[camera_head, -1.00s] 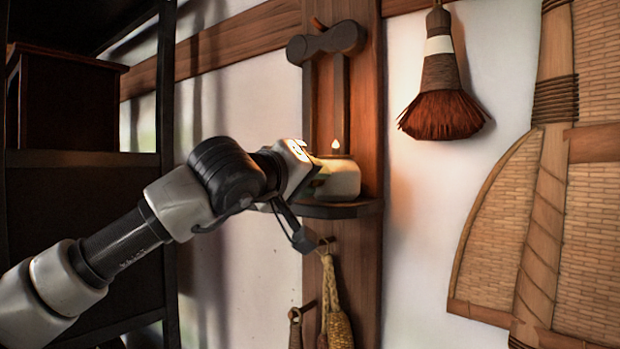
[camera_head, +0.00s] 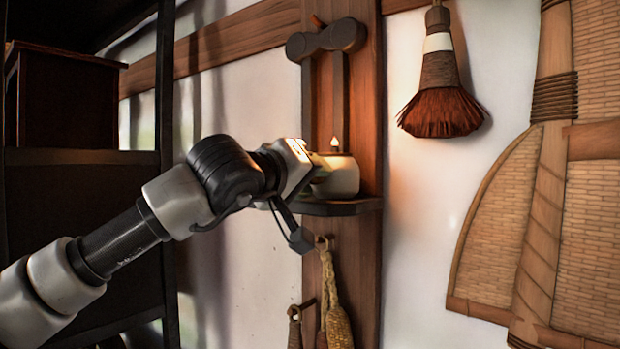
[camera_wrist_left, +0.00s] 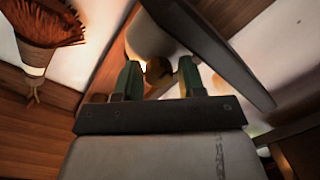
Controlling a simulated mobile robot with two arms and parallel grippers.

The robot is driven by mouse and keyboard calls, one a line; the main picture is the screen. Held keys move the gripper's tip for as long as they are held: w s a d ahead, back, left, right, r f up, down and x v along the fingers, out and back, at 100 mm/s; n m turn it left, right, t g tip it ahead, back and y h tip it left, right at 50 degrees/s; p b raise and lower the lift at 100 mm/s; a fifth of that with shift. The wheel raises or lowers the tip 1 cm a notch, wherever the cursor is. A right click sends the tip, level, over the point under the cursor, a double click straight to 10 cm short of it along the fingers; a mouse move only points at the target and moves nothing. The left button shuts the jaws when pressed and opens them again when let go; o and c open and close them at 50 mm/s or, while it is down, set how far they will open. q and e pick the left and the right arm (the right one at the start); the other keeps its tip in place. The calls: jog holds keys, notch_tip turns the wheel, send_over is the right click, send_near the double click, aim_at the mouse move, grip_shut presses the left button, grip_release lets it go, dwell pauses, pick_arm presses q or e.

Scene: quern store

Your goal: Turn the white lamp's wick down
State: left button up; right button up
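The white lamp (camera_head: 343,178) is a squat pale pot on a small dark shelf (camera_head: 335,209), with a small lit flame (camera_head: 335,143) at its top. My left gripper (camera_head: 316,174) is at the lamp's left side, its fingertips close against or overlapping the pot. In the left wrist view, its two green fingers (camera_wrist_left: 160,68) stand apart, with the pale lamp body (camera_wrist_left: 148,38) beyond them and a small bright spot in the gap. My right gripper is out of view.
A brush (camera_head: 442,95) hangs right of the post. Corn-like bundles (camera_head: 338,325) hang from pegs below the shelf. A dark rack (camera_head: 85,170) stands left, and a large woven panel (camera_head: 590,220) is at right.

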pick_arm(q)
jog(key=b+v, duration=0.4)
jog(key=v, duration=0.6)
jog(key=shift+s+a+b, duration=0.15)
jog(key=shift+s+b, duration=0.15)
